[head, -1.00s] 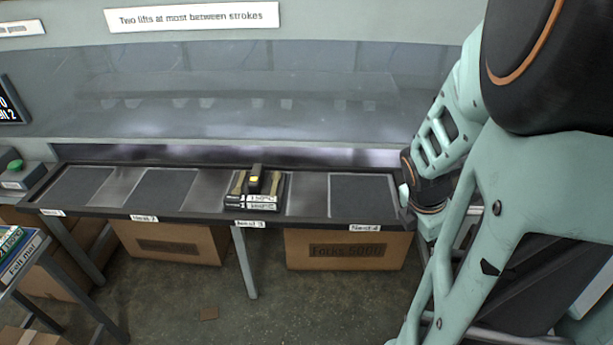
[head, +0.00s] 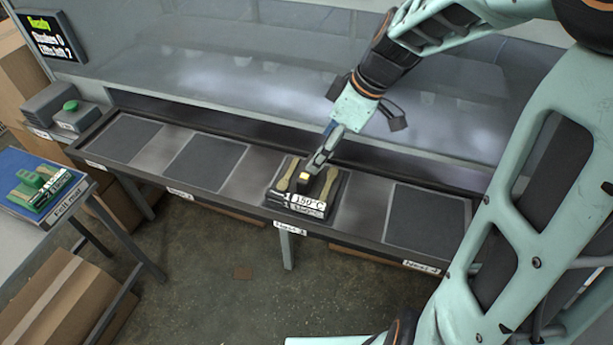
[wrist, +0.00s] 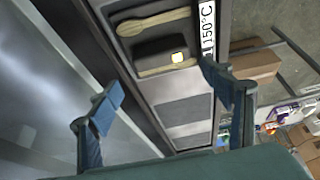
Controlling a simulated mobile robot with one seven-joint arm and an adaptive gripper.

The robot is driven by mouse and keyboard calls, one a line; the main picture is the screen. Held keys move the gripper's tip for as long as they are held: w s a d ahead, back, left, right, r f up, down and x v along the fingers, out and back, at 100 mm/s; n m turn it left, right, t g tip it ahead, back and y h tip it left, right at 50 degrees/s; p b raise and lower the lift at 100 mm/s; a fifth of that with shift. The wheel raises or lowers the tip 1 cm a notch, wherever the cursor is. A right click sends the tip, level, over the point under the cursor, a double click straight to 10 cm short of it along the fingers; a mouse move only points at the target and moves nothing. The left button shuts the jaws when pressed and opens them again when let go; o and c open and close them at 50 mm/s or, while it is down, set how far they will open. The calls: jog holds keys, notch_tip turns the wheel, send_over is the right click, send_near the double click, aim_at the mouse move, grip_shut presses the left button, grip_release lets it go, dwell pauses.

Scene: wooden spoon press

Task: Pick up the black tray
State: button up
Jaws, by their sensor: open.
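The black tray (head: 326,192) sits on the third nest of the long metal bench, with wooden spoons in it, a dark upright handle with a yellow mark in its middle and a "150°C" label on its front. In the wrist view the tray (wrist: 122,41) lies beyond the fingers, with a spoon on each side of the dark handle (wrist: 160,48). My gripper (head: 318,165) is just above the tray by the handle. Its two blue fingers are spread wide in the wrist view (wrist: 165,105), with nothing between them. Whether a finger touches the tray is unclear.
The bench (head: 362,195) has empty dark nest pads either side of the tray. A clear guard panel (head: 250,75) rises behind it. A blue-topped felt mat table (head: 75,215) with a green tray (head: 40,187) stands at left. A green button box (head: 72,107) is at back left.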

aim_at(306, 180)
jog(key=x, duration=0.9)
jog(key=shift+s+f, duration=0.1)
jog(key=c, duration=1.2)
